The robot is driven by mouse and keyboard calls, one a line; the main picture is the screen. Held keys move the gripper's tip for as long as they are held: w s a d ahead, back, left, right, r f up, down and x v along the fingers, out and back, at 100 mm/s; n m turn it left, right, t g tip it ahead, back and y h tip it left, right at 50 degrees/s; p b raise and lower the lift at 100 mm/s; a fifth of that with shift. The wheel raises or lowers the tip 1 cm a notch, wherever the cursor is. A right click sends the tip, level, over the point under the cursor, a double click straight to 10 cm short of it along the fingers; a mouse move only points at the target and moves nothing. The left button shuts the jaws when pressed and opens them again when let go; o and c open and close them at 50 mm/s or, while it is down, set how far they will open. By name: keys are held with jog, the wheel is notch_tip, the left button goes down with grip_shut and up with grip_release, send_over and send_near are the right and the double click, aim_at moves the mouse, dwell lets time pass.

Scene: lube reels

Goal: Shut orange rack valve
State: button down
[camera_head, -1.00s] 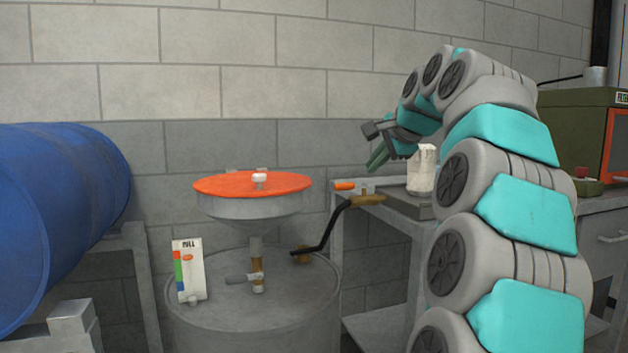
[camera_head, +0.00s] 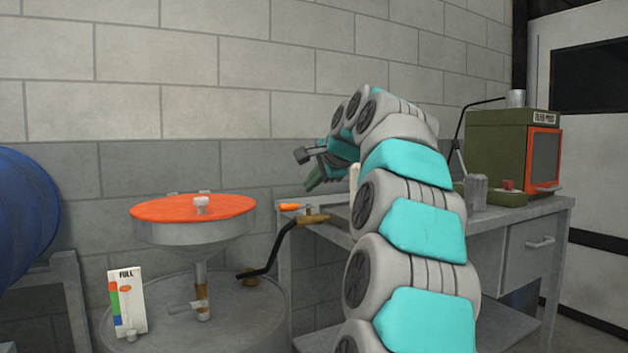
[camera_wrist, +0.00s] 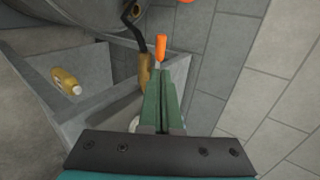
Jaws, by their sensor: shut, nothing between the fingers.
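A lever with an orange grip (camera_head: 290,207) sits over a brass valve body (camera_head: 313,219) at the bench's left corner. A black hose (camera_head: 275,250) runs from the brass body down to the grey drum. In the wrist view, the orange grip (camera_wrist: 161,46) shows just beyond my fingertips, and the brass body (camera_wrist: 146,75) is beside them at left. My gripper (camera_head: 311,186) is shut and empty, pointing down and left above the valve; its green fingers are together in the wrist view (camera_wrist: 160,78). I cannot tell if it touches the lever. Part of the valve is hidden by the fingers.
A grey drum (camera_head: 245,310) with an orange-topped funnel (camera_head: 190,207) stands left of the bench (camera_head: 500,220). A blue barrel (camera_head: 25,215) lies far left. A green machine (camera_head: 495,150) is on the bench. A yellow bottle (camera_wrist: 66,80) lies below in the wrist view.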

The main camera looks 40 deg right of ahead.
aim_at(291, 206)
jog(key=x, duration=1)
jog(key=shift+w+d+f+p, duration=0.1)
jog(key=shift+w+f+p, duration=0.1)
jog(key=shift+p, duration=0.2)
jog(key=shift+s+r, duration=0.1)
